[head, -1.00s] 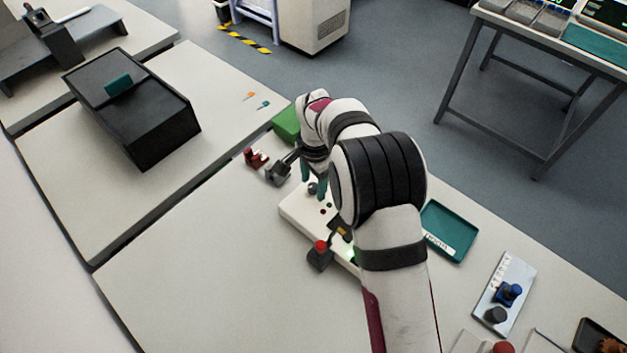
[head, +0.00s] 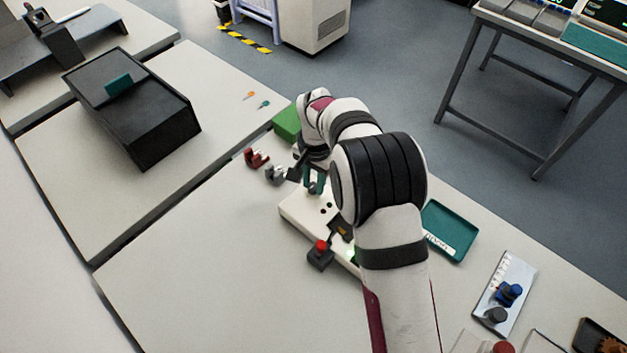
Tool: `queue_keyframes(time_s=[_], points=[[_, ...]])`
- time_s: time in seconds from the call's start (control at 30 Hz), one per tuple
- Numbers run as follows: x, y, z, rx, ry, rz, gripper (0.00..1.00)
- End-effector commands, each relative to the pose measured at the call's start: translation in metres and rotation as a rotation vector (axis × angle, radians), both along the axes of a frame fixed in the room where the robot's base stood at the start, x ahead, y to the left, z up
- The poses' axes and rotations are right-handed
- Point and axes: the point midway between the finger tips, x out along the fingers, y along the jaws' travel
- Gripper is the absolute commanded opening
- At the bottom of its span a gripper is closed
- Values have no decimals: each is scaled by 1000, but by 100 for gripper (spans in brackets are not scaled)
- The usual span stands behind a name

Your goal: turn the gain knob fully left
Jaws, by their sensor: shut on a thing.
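The white control box (head: 295,212) sits on the bench, partly hidden behind my arm. My gripper (head: 314,189) points down at the box's far end, with its teal fingers shut around the grey gain knob. The knob is mostly hidden between the fingers, and its pointer direction cannot be read. Small dark controls (head: 325,209) show on the box top beside the fingers. A green light (head: 352,256) glows near the box's near end.
A red-topped button unit (head: 320,255) stands at the box's near left edge. A red clamp (head: 256,158) and a grey one (head: 275,175) lie left of the gripper. A green block (head: 287,124) is behind. A teal tray (head: 452,229) lies right of my arm. The front left bench is clear.

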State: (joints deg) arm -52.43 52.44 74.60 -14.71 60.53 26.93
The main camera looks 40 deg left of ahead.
Motion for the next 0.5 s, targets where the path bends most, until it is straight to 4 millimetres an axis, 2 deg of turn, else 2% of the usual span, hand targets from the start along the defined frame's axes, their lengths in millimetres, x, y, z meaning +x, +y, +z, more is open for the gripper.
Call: queue_keyframes(time_s=[0.3,0.33,0.47,0.5], points=[[0,0,0,0,0,31,0],[0,0,0,0,0,30,37],[0,0,0,0,0,29,61],[0,0,0,0,0,29,62]])
